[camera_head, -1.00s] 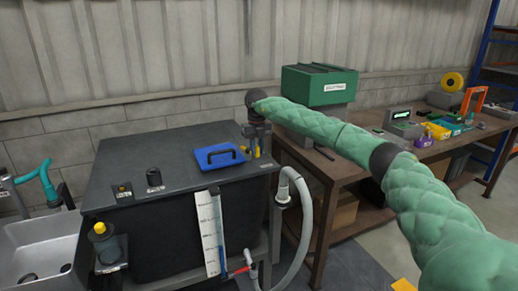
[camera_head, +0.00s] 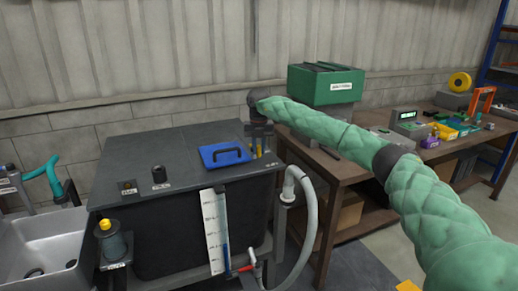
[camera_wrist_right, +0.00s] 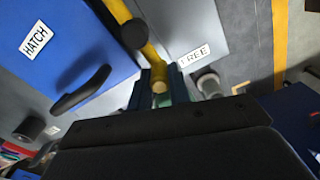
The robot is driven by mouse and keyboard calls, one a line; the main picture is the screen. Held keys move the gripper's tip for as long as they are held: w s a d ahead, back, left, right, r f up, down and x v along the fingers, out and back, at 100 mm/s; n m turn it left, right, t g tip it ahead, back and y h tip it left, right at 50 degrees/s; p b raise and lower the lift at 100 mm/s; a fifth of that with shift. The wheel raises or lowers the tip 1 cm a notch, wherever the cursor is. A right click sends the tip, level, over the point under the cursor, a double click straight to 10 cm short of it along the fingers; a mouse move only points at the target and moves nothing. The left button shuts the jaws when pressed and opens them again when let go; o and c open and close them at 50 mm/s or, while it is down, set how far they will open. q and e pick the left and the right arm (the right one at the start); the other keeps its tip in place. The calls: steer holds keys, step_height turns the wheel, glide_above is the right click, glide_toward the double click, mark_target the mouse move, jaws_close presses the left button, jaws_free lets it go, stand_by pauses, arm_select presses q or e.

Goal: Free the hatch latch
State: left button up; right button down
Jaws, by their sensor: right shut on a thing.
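The blue hatch (camera_head: 214,160) with a black handle lies on top of the dark tank; in the right wrist view the hatch (camera_wrist_right: 100,30) carries a HATCH label. Beside it is the yellow latch bar (camera_wrist_right: 148,52), with a round black knob on it. The latch also shows small in the head view (camera_head: 253,150). My right gripper (camera_wrist_right: 160,88) points down at the tank top and is shut on the end of the latch bar, beside a FREE label (camera_wrist_right: 194,57). The latch's far end runs out of the wrist picture. My left gripper is not in view.
The tank top (camera_head: 140,150) also bears a black knob (camera_head: 159,175) and a small switch (camera_head: 127,187). A grey hose (camera_head: 309,215) hangs at the tank's right side. A wooden bench (camera_head: 350,170) with a green box (camera_head: 325,85) stands to the right, a sink (camera_head: 40,235) to the left.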

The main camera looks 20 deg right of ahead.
steer(key=c, duration=1.3)
jaws_free()
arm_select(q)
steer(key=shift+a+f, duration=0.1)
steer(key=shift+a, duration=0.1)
arm_select(e)
steer(key=shift+w+r, duration=0.1)
steer(key=shift+r, duration=0.5)
step_height(320, 180, up, 6)
steer(key=shift+r+b, duration=0.15)
steer(key=shift+b, duration=0.7)
steer(key=shift+r, duration=0.15)
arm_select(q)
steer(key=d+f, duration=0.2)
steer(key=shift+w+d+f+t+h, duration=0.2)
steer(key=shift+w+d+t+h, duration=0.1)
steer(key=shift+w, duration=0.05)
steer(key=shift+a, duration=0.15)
